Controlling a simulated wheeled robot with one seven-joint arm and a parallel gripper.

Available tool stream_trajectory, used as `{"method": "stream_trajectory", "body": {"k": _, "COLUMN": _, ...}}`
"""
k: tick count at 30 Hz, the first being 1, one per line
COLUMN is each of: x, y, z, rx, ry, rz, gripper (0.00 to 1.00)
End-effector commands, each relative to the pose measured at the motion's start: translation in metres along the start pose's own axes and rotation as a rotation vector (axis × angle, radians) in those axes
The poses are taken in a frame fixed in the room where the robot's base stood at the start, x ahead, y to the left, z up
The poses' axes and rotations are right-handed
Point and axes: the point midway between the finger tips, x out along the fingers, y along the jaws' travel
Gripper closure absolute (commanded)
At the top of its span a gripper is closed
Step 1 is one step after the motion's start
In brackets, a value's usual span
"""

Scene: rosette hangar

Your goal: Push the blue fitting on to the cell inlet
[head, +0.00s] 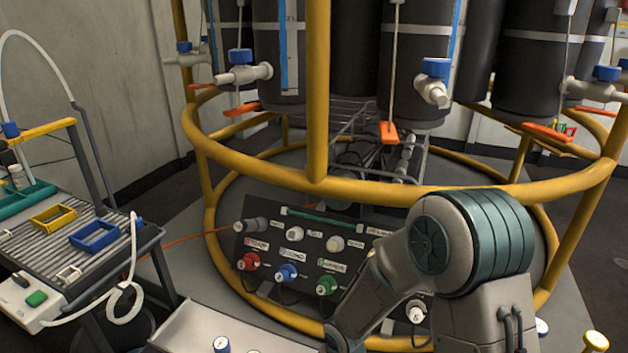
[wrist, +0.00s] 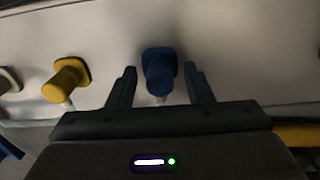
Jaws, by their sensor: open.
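In the wrist view a blue fitting (wrist: 160,72), round with a squarish flange behind it, sits against a pale surface. My gripper (wrist: 160,70) is open, with one finger on each side of the blue fitting and a gap showing on both sides. A pale hose or stem shows just below the fitting, partly hidden by my gripper. In the head view my gripper is out of the picture. The panel there carries a blue port (head: 286,272) between a red one and a green one. I cannot tell which part is the cell inlet.
A yellow fitting (wrist: 66,80) is left of my gripper, with a grey one (wrist: 9,80) at the edge. In the head view a yellow ring rail (head: 270,178) surrounds the dark tanks. A cart (head: 70,250) with a white hose stands left.

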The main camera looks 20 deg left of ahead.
Motion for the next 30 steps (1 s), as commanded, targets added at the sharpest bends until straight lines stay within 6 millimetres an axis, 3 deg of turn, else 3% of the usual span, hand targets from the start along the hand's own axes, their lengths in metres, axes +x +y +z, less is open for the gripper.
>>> {"method": "stream_trajectory", "body": {"k": 18, "x": 0.0002, "y": 0.0001, "z": 0.0002, "rx": 0.001, "ry": -0.001, "rz": 0.000, "gripper": 0.54}}
{"method": "stream_trajectory", "body": {"k": 23, "x": 0.0001, "y": 0.0001, "z": 0.0001, "rx": 0.001, "ry": 0.000, "rz": 0.000, "gripper": 0.98}}
{"method": "stream_trajectory", "body": {"k": 30, "x": -0.0003, "y": 0.0001, "z": 0.0000, "rx": 0.001, "ry": 0.000, "rz": 0.000, "gripper": 1.00}}
